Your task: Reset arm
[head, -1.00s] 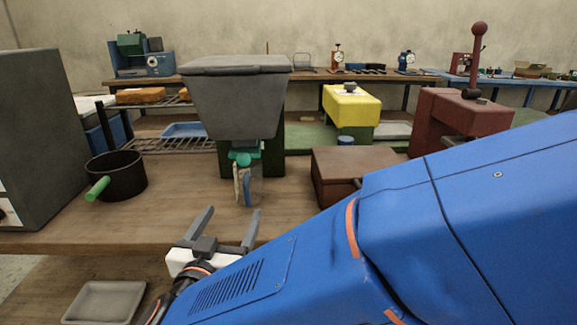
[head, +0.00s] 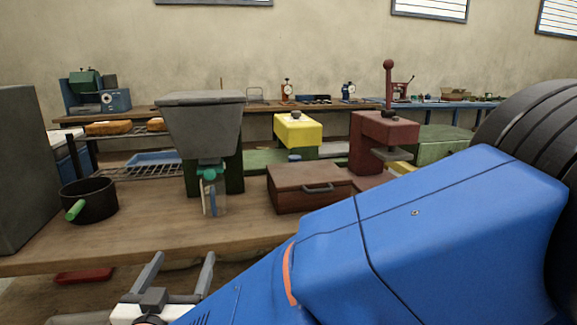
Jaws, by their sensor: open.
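My gripper (head: 179,271) is at the lower left of the head view, in front of the near edge of the wooden table (head: 140,235). Its two grey fingers point up and stand wide apart, with nothing between them. My blue arm runs from it across the lower right of the view. The gripper is apart from the things on the table.
On the table stand a black pot (head: 92,201) with a green handle, a grey hopper machine (head: 200,125), a brown box (head: 300,188), a yellow-topped machine (head: 297,131) and a dark red press (head: 385,135). A red object (head: 83,276) lies below the table edge.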

